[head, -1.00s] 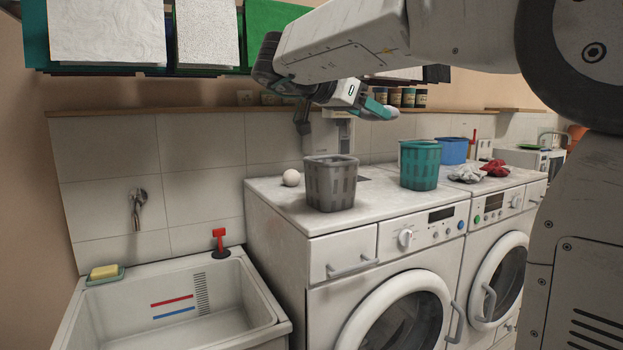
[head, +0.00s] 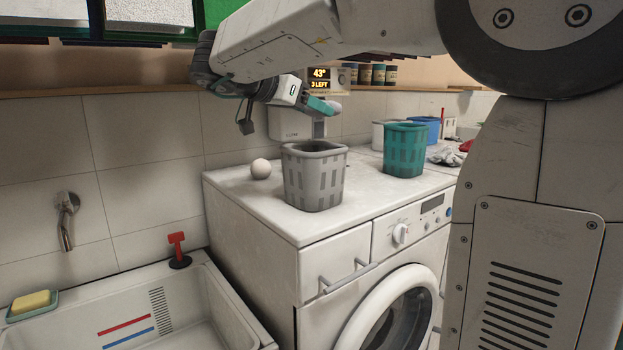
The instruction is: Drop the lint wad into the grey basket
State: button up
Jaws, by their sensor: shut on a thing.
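The grey basket (head: 314,180) stands upright on the near washing machine, close to its front left; its inside is mostly hidden. My gripper (head: 326,106) shows teal fingers in the head view, in the air above the basket and apart from its rim. It is shut on a small pale grey lump at the fingertips, which appears to be the lint wad (head: 334,107). The fingers hide part of it. I cannot tell its exact depth relative to the basket.
A white ball (head: 261,168) lies left of the basket. A teal basket (head: 404,150) stands to the right, with a white container (head: 379,134) and a blue basket (head: 427,127) behind. A sink (head: 150,310) is at lower left.

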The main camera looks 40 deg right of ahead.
jog(key=shift+f, duration=1)
jog(key=o, duration=1)
jog(key=v, duration=0.7)
jog(key=shift+s+a+r, duration=0.1)
jog(key=shift+a+r, duration=0.1)
jog(key=shift+a, duration=0.15)
